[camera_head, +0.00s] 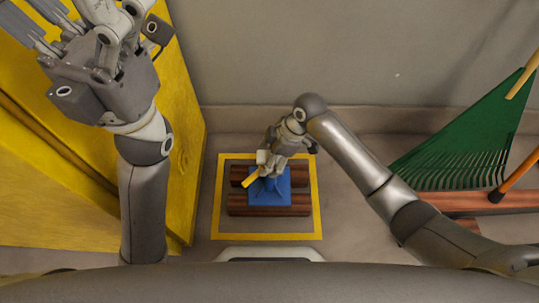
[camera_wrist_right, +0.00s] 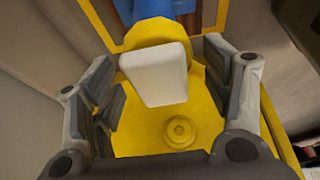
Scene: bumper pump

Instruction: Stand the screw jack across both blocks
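The screw jack (camera_head: 270,190) has a blue base that lies over both reddish-brown blocks, the rear block (camera_head: 238,172) and the front block (camera_head: 241,208). I cannot tell whether it touches them. A yellow part and a pale part show at its top. My right gripper (camera_head: 266,165) is over the jack's top and hides part of it. In the right wrist view, its fingers (camera_wrist_right: 167,85) stand apart on either side of a white piece (camera_wrist_right: 155,75) above a yellow plate (camera_wrist_right: 150,130). My left gripper (camera_head: 70,18) is raised at the upper left, fingers spread and empty.
A yellow square outline (camera_head: 268,237) on the floor surrounds the blocks. A yellow cabinet-like body (camera_head: 185,100) stands at the left. A green rake (camera_head: 465,145) and an orange handle (camera_head: 520,170) lie at the right. A grey wall (camera_head: 330,50) closes the back.

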